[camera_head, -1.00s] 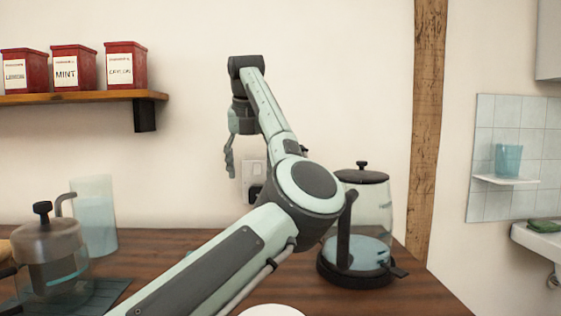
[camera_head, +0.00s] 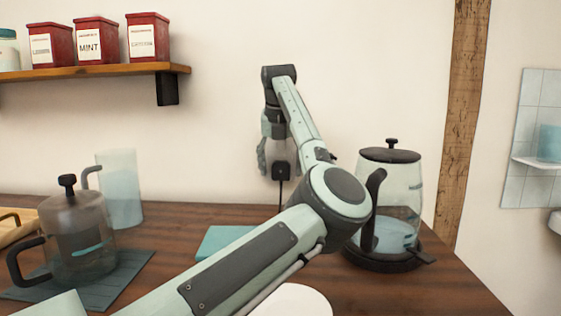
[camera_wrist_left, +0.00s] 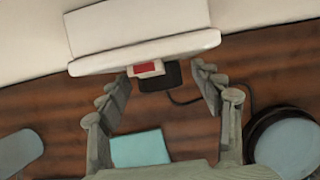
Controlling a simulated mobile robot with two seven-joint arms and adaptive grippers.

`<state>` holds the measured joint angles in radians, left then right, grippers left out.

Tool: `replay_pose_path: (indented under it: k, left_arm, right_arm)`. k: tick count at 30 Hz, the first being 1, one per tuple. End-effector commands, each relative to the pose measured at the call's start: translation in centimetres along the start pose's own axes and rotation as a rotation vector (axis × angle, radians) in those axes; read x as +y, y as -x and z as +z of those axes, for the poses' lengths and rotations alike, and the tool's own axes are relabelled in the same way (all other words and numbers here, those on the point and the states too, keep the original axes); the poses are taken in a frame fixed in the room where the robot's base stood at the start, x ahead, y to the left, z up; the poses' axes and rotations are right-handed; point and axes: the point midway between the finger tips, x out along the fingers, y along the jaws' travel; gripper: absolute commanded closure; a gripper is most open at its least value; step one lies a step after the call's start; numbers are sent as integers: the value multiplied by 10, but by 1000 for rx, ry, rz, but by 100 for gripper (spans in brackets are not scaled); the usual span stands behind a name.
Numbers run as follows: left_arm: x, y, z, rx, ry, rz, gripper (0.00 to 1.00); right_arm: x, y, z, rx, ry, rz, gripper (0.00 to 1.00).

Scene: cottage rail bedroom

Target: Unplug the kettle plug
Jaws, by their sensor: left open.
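The black kettle plug (camera_head: 281,171) is at the wall, its cord hanging toward the counter. In the left wrist view the plug (camera_wrist_left: 160,77) sits against the lower edge of the white socket plate (camera_wrist_left: 140,40), beside a red switch (camera_wrist_left: 147,68). My left gripper (camera_head: 268,158) is open and empty close to the wall, its visible finger just left of the plug in the head view. In the wrist view the open fingers (camera_wrist_left: 160,86) stand on either side of the plug, apart from it. The glass kettle (camera_head: 400,185) stands on its black base at right. My right gripper is out of view.
A teal block (camera_head: 225,241) lies on the wooden counter (camera_head: 180,232) below the plug. A glass teapot (camera_head: 75,245) and a pitcher (camera_head: 122,190) stand at left. A shelf (camera_head: 95,72) with red tins is above. A white disc (camera_head: 292,302) lies in front.

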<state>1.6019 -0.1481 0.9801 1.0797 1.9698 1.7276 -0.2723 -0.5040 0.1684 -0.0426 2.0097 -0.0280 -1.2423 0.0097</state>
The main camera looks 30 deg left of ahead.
Motion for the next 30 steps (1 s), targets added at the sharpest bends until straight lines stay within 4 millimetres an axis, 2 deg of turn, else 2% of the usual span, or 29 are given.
replay_pose_path:
  k: [5,17,30]
  left_arm:
    - [0,0,0,0,0,0,37]
    - [0,0,0,0,0,0,87]
    - [0,4,-12,0,0,1,88]
  right_arm:
    - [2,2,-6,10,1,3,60]
    - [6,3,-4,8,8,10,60]
    - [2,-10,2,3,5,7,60]
